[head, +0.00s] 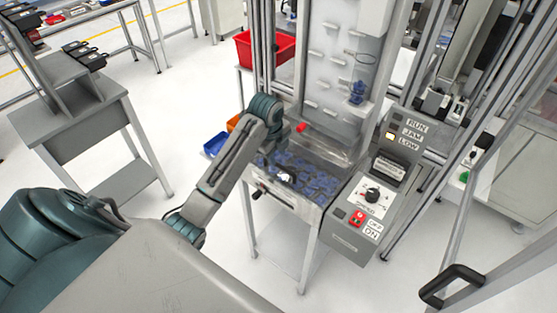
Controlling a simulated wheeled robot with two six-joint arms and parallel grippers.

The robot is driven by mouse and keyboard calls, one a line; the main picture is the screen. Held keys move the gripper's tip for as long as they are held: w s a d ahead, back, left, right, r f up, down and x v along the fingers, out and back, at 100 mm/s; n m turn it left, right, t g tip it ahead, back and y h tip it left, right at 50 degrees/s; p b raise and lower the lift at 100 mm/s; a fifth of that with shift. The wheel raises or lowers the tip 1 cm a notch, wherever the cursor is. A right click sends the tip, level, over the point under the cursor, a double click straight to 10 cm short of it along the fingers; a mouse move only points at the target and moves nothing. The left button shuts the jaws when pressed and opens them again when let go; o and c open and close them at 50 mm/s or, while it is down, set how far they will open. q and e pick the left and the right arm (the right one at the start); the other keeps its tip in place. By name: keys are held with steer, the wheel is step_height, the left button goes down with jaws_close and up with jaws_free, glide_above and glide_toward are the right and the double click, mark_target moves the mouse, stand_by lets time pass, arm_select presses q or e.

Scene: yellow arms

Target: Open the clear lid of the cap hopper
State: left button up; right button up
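The cap hopper (323,205) is a grey metal bin on legs at the front of the machine, holding many blue caps (315,184). A clear pane (326,147), which looks like its lid, shows faintly at the bin's back; I cannot tell its angle. A small red piece (302,127) shows by that pane. My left arm, grey and teal, reaches from the lower left to the hopper. Its wrist is above the bin's left side. My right gripper is not in view.
A control panel (372,194) with a dial, a red button and a lit lamp stands right of the hopper. A red bin (264,49) and a blue bin (215,145) are behind the arm. A grey table (70,120) stands at left. Open floor lies between.

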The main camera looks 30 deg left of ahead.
mark_target(279, 165)
arm_select(q)
steer(key=f, duration=0.2)
steer(key=w+f+p, duration=0.1)
steer(key=f, duration=0.1)
steer(key=shift+f, duration=0.35)
jaws_close()
